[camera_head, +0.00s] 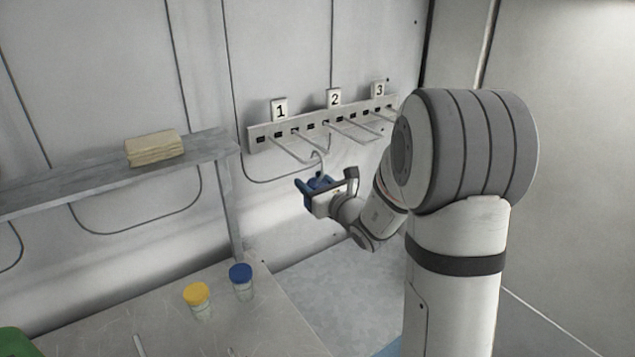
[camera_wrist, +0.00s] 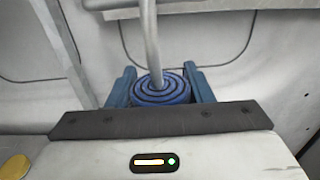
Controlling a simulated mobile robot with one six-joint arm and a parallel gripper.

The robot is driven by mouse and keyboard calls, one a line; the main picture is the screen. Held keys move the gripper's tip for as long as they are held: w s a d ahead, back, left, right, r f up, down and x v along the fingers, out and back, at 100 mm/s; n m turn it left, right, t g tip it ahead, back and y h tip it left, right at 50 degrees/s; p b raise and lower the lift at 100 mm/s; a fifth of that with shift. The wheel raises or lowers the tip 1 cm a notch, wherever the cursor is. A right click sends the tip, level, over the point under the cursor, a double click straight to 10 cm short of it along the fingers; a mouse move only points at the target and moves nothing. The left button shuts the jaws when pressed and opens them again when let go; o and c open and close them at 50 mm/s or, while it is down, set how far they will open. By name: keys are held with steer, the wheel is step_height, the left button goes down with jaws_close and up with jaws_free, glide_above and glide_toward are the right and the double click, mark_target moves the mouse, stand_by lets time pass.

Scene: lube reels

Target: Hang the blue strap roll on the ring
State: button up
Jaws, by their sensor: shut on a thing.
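My gripper (camera_wrist: 161,88) is shut on the blue strap roll (camera_wrist: 176,94). The roll shows as a coiled blue disc between the two blue fingers in the wrist view. In the head view, my gripper (camera_head: 313,187) is just below the wall rack, under the arms near label 1. A grey metal rod (camera_wrist: 150,45) runs down to the middle of the roll in the wrist view.
The wall rack (camera_head: 256,138) carries several rods under labels 1, 2 and 3. A shelf (camera_head: 75,185) with a folded cloth (camera_head: 155,148) is at left. Below are a table (camera_head: 265,320), a yellow-lidded jar (camera_head: 197,300) and a blue-lidded jar (camera_head: 241,282).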

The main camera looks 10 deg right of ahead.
steer(key=o, duration=1.2)
